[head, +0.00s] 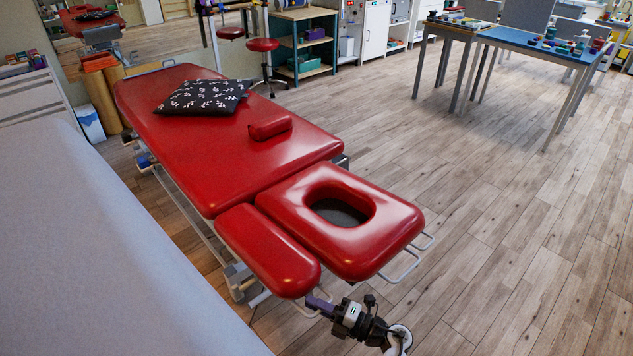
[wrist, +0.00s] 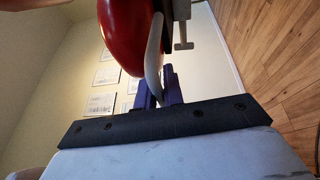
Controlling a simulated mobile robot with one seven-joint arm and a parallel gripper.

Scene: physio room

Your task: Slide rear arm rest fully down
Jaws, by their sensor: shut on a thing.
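A red padded arm rest (head: 267,250) sits on the near left side of the head section of a red treatment table. It is close to level with the head section (head: 345,215), which has an oval face hole. My gripper (head: 319,301) is just past the arm rest's front end, low beside it. In the wrist view, my purple fingers (wrist: 158,95) are shut on a pale metal bar (wrist: 154,58) that runs along the underside of the red pad (wrist: 128,35).
A grey-white couch (head: 90,240) stands close on the left. Wire loops (head: 408,262) stick out beside the head section. Wooden floor (head: 500,230) on the right is clear.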

